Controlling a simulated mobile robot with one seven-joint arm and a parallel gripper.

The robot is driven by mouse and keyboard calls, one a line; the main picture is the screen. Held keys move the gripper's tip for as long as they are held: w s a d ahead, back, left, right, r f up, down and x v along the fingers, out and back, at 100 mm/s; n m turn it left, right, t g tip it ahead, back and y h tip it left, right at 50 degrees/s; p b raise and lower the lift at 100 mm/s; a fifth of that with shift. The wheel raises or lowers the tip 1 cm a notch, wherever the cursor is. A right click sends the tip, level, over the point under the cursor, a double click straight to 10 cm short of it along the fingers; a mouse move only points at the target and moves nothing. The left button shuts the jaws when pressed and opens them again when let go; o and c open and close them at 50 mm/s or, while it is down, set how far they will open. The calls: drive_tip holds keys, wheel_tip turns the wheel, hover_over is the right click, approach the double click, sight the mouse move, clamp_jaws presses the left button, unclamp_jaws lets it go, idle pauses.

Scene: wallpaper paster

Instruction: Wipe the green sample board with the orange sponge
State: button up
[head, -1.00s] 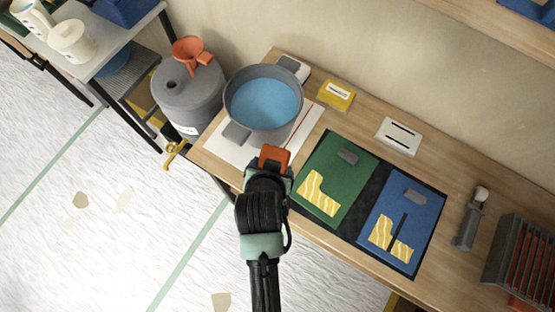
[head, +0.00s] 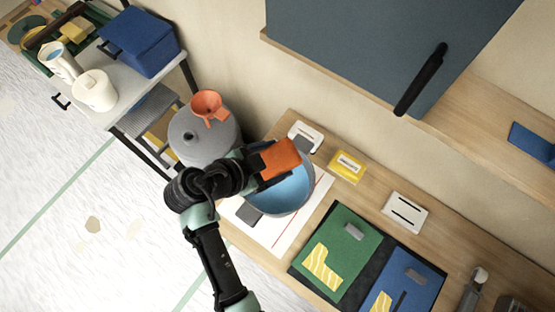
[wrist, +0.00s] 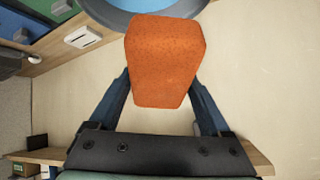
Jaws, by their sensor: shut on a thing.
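My gripper (head: 268,170) is shut on the orange sponge (head: 281,158) and holds it over the grey pot of blue water (head: 291,194). In the wrist view the sponge (wrist: 165,60) fills the space between the two fingers, and the pot's rim (wrist: 117,18) shows behind it. I cannot tell whether the sponge touches the water. The green sample board (head: 339,243) lies on a dark mat to the right of the pot, with a wavy yellow patch (head: 322,266) and a grey clip on it.
A blue board (head: 408,285) with yellow patches lies right of the green one. A yellow box (head: 347,166) and a white plate (head: 404,212) are behind them. A grey drum (head: 190,137) with an orange funnel stands left. A dark cabinet (head: 370,50) hangs above the bench.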

drive_tip(key=shift+s+r, duration=0.1)
drive_tip(key=shift+r, duration=0.05)
wheel_tip(320, 180, down, 10)
drive_tip(key=b, duration=0.9)
drive_tip(key=shift+f, duration=0.25)
drive_tip(key=shift+f, duration=0.25)
wheel_tip(320, 180, down, 2)
drive_tip(key=shift+f, duration=0.25)
idle(0.5)
idle(0.6)
